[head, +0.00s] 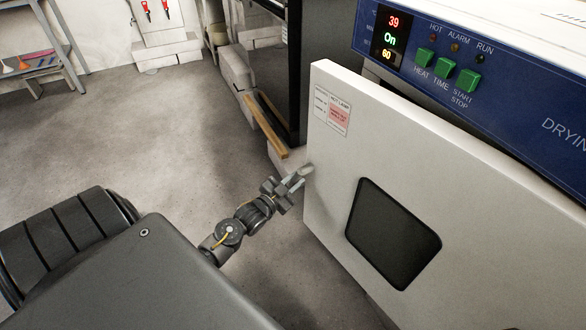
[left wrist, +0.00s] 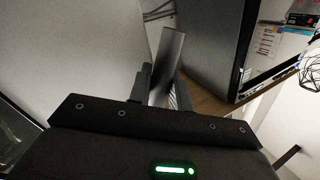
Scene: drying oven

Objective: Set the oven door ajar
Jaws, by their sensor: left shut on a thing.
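The drying oven's white door (head: 330,165) has a dark window (head: 393,232) and stands a little open, swung out from the oven body below the blue control panel (head: 480,80). My left gripper (head: 292,182) is at the door's left edge, shut on the grey door handle (head: 303,172). In the left wrist view the handle (left wrist: 168,58) stands between the two fingers of the left gripper (left wrist: 160,84), with the pale door (left wrist: 85,50) to its left. My right gripper is not in view.
A dark cabinet (head: 330,50) stands behind the door at the left of the oven, with a wooden strip (head: 265,125) low beside it. A shelf (head: 40,55) stands at the far left. The grey floor (head: 150,120) between is clear.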

